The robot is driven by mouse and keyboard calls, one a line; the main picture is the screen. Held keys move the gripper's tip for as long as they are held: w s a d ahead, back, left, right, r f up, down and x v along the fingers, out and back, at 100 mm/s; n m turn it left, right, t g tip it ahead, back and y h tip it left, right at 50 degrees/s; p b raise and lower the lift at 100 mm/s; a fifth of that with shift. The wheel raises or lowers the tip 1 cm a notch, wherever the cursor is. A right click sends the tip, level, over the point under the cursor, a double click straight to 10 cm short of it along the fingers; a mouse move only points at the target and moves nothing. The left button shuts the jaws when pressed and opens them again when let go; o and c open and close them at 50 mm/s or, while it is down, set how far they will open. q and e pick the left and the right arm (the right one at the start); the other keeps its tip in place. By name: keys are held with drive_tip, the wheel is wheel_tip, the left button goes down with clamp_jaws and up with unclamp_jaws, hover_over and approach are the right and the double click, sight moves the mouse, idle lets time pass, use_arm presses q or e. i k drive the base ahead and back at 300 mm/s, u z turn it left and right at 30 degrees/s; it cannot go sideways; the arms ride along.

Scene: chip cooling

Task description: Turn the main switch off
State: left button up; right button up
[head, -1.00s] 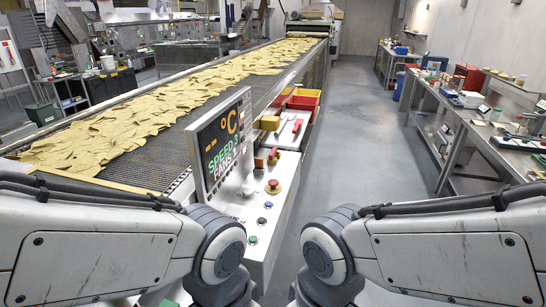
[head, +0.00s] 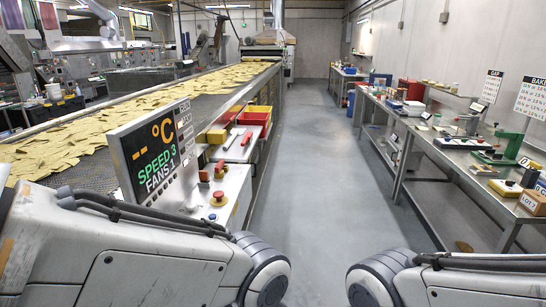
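The control panel (head: 239,186) stands at the side of the conveyor, left of centre. I cannot tell for sure which is the main switch. The display (head: 156,158) beside it reads °C with dashes, SPEED 3 and FANS 1. The near end of the panel is hidden behind my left arm. My arms show at the bottom left and bottom right; both grippers are out of view.
The conveyor (head: 100,178) with flat yellow chips runs to the back left. Red and yellow bins (head: 255,117) sit along its side. A steel workbench (head: 440,150) with tools and boxes lines the right. The grey aisle floor (head: 318,170) between is clear.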

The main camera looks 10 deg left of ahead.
sight(221, 163)
drive_tip(key=z, duration=0.4)
drive_tip(key=i, duration=1.65)
drive_tip(key=u, duration=1.1)
drive_tip(key=i, duration=0.65)
drive_tip(key=u, duration=0.6)
